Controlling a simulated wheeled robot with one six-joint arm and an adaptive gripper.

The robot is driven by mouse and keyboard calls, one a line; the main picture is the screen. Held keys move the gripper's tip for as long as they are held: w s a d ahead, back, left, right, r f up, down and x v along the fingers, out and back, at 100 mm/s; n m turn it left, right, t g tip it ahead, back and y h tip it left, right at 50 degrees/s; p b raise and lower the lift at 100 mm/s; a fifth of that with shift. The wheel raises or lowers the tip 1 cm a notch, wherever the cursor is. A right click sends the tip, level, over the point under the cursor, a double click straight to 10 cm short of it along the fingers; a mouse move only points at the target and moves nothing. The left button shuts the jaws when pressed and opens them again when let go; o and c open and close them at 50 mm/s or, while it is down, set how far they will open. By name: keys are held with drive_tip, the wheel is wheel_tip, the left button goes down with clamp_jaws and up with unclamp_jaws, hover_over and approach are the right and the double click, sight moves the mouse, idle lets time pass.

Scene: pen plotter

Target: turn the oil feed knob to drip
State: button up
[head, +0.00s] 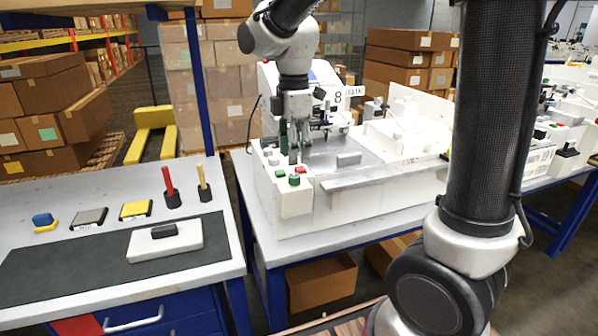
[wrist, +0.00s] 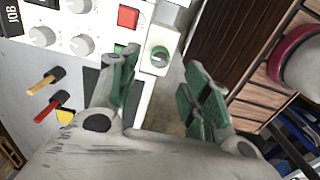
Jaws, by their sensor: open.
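The white plotter's control panel (head: 290,203) is at the machine's near left corner in the head view. It bears a green-topped round control (head: 294,180), a red button (head: 300,169) and pale knobs. My gripper (head: 294,152) points down over the panel, its green-padded fingers apart and empty.
Pale knobs (wrist: 81,45) and a red square button (wrist: 128,17) lie close to the left finger. A side table (head: 100,212) at left holds a red-handled tool (head: 168,184), a yellow-handled tool (head: 203,180) and a white block (head: 165,243). Cardboard boxes stand behind.

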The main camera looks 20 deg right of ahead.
sight(294, 175)
wheel_tip(294, 175, down, 6)
drive_tip(key=shift+f, duration=0.1)
drive_tip(key=c, duration=1.1)
